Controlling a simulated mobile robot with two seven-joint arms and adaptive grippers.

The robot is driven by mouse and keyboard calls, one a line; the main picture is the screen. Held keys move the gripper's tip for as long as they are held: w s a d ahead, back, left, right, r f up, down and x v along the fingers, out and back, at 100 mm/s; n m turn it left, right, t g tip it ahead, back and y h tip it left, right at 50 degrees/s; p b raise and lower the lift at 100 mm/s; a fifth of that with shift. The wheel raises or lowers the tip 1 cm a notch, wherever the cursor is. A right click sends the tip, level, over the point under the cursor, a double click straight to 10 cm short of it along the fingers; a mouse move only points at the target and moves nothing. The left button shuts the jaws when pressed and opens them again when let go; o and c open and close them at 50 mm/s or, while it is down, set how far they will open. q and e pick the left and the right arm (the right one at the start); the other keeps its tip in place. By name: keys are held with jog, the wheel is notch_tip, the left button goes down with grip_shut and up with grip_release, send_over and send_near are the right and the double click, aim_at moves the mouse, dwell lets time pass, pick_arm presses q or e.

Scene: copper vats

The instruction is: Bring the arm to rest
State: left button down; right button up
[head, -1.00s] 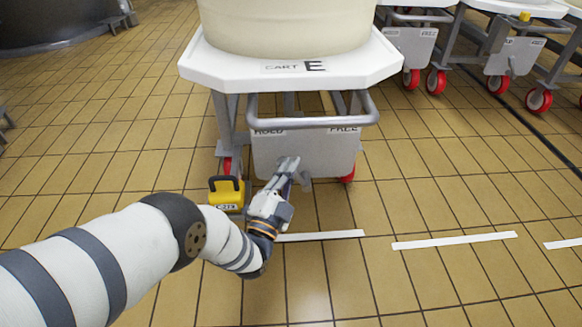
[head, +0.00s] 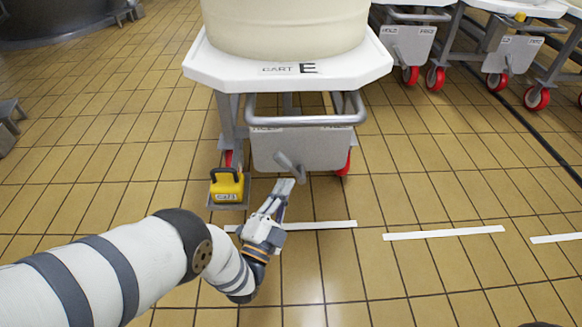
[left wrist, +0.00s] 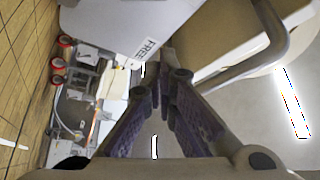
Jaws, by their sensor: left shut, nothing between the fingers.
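My left gripper (head: 283,190) is shut and empty, in front of cart E (head: 288,68) in the head view. Its fingertips are just below and in front of the grey lever (head: 289,165) on the cart's grey panel (head: 325,150); a small gap seems to lie between them. In the left wrist view the fingers (left wrist: 168,75) come together, with the panel's FREE label (left wrist: 148,50) beyond them. The lever points down to the right, between the HOLD and FREE labels. My right gripper is not in view.
Cart E's handle bar (head: 305,121) juts out above the panel. Other carts with red wheels (head: 435,79) stand at the back right. The tiled floor at right is clear.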

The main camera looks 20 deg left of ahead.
pick_arm(q)
jog(key=shift+s+f, duration=0.25)
jog(key=shift+s, duration=0.25)
